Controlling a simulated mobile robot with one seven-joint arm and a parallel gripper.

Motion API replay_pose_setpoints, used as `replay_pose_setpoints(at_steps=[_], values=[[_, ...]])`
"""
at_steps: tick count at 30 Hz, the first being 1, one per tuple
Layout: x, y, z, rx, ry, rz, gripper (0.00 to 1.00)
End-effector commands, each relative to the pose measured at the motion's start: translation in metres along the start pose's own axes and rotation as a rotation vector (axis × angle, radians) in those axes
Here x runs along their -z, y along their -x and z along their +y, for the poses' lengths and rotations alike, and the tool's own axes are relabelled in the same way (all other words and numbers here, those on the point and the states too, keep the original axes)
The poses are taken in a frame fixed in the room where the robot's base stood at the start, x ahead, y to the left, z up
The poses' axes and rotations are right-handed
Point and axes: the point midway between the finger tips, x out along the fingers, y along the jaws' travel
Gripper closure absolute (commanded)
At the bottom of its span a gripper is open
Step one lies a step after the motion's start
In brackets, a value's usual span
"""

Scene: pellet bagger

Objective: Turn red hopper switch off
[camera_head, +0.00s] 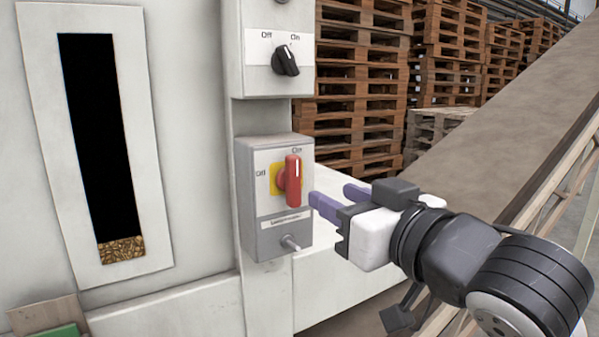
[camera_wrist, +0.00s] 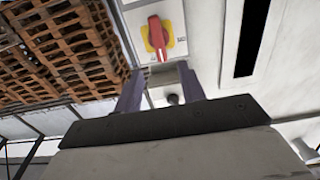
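The red hopper switch (camera_head: 292,181) is a red rotary handle on a yellow plate, on a grey box (camera_head: 262,229) with Off marked at left and On at top. Its handle stands upright, toward On. In the wrist view the red switch (camera_wrist: 156,36) lies ahead of the fingers, near the top middle. My gripper (camera_head: 334,199) is to the right of the switch and slightly lower, apart from it. Its two purple fingers are spread with nothing between them. In the wrist view my gripper (camera_wrist: 161,92) also shows a wide gap between the fingers.
A black switch (camera_head: 286,61) marked Off and On sits on the upper box. Wooden pallets (camera_head: 350,110) and a sloping conveyor (camera_head: 500,135) are behind and right. A slot window (camera_head: 100,140) with pellets is left.

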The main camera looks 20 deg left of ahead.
Motion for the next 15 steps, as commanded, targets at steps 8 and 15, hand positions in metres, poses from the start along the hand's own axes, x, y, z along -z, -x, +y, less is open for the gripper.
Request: replay_pose_setpoints(at_steps=[8, 15], values=[[0.004, -0.061, 0.000, 0.003, -0.002, 0.000, 0.60], [0.002, -0.095, 0.000, 0.001, 0.000, 0.001, 0.60]])
